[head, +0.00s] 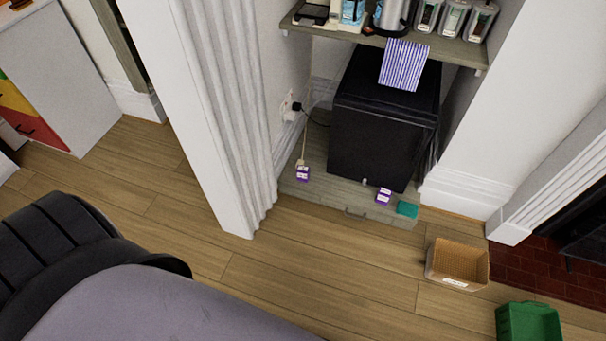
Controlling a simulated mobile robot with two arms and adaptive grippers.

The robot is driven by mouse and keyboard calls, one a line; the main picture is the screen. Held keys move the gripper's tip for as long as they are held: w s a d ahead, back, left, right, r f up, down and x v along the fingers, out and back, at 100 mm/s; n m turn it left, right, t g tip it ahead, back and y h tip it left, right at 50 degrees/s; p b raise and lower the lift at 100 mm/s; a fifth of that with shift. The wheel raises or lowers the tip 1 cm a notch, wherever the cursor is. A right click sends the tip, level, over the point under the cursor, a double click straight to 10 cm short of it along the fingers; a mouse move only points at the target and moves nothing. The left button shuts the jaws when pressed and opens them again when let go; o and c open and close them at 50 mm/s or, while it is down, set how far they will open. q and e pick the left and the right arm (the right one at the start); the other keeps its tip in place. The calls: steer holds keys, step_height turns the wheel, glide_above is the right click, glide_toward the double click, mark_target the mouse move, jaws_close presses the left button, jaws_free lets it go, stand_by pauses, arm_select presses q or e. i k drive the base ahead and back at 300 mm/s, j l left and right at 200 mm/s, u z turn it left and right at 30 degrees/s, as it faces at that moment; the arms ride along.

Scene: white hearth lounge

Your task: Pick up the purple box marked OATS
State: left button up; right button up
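Two small purple boxes with white labels show in the head view. One purple box (303,174) stands at the left end of a low grey wooden plinth (345,192), beside the white fluted column. The other purple box (383,197) stands near the plinth's front edge, in front of the black fridge. The labels are too small to read, so I cannot tell which one is marked OATS. Neither of my grippers is in view.
A teal box (407,209) sits right of the second purple box. The black fridge (372,130) stands behind, under a loaded shelf (335,32). A wicker basket (457,264) and green crate (528,322) are on the floor at right. Floor before the plinth is clear.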

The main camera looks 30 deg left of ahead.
mark_target(302, 172)
steer(key=u, duration=0.7)
steer(key=i+j+u, duration=0.2)
steer(key=u, duration=0.15)
steer(key=i+j+u, duration=0.2)
steer(key=u, duration=0.2)
